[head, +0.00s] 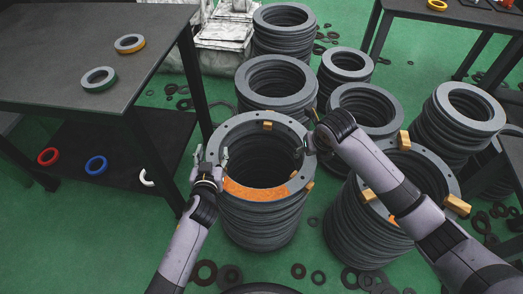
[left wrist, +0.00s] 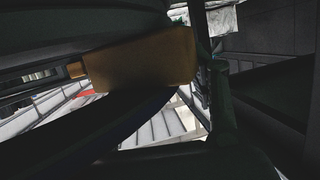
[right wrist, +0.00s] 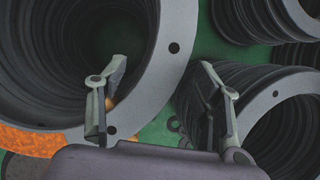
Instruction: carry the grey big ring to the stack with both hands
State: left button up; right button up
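The grey big ring (head: 237,124) with an orange patch on its near edge lies at the top of the middle stack (head: 262,225). Small tan blocks show around it. My left gripper (head: 210,158) is at the ring's left rim, its fingers apart, one on each side of the rim. My right gripper (head: 306,146) is at the right rim, mostly hidden by its arm in the head view. In the right wrist view its fingers (right wrist: 160,80) are spread, one over the hole and one outside. The left wrist view is dark, with a tan block (left wrist: 150,60) close up.
Another stack with tan blocks (head: 345,228) stands close at the right, under my right arm. Several more ring stacks (head: 275,80) stand behind. A dark table (head: 60,60) with small rings is at the left. Loose dark rings lie on the green floor.

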pick_arm(q)
jog(key=shift+d, duration=0.1)
grip_shut()
pick_arm(e)
jog(key=shift+a, duration=0.1)
jog(key=c, duration=1.3)
pick_arm(q)
jog(key=shift+d, duration=0.1)
pick_arm(e)
grip_shut()
